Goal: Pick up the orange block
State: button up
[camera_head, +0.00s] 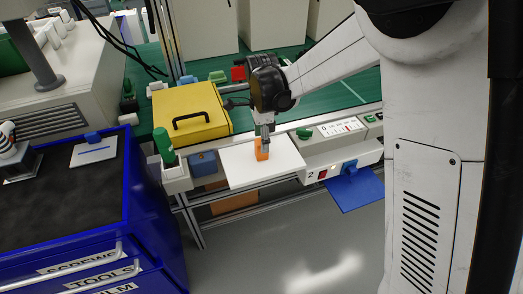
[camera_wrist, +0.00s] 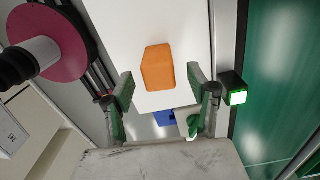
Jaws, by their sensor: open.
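The orange block (camera_head: 261,149) stands on a white board (camera_head: 238,172) at the front edge of the green bench. In the wrist view the orange block (camera_wrist: 158,68) is on the white surface (camera_wrist: 192,35), ahead of the fingertips and roughly centred between them. My gripper (camera_head: 265,138) is above the board, right by the block, and partly overlaps it in the head view. In the wrist view my gripper (camera_wrist: 163,88) has its two green-padded fingers spread apart with nothing between them. I cannot tell the exact height of the fingertips above the board.
A yellow case (camera_head: 188,118) with a black handle is left of the board. A green-topped cylinder (camera_head: 164,146) stands at its left edge. A grey control box (camera_head: 335,140) is to the right, with a blue plate (camera_head: 355,193) below. A blue tool cabinet (camera_head: 140,200) stands at left.

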jog(key=shift+f+b, duration=0.55)
jog(key=shift+f, duration=2.35)
jog(key=c, duration=1.3)
jog(key=shift+r, duration=0.1)
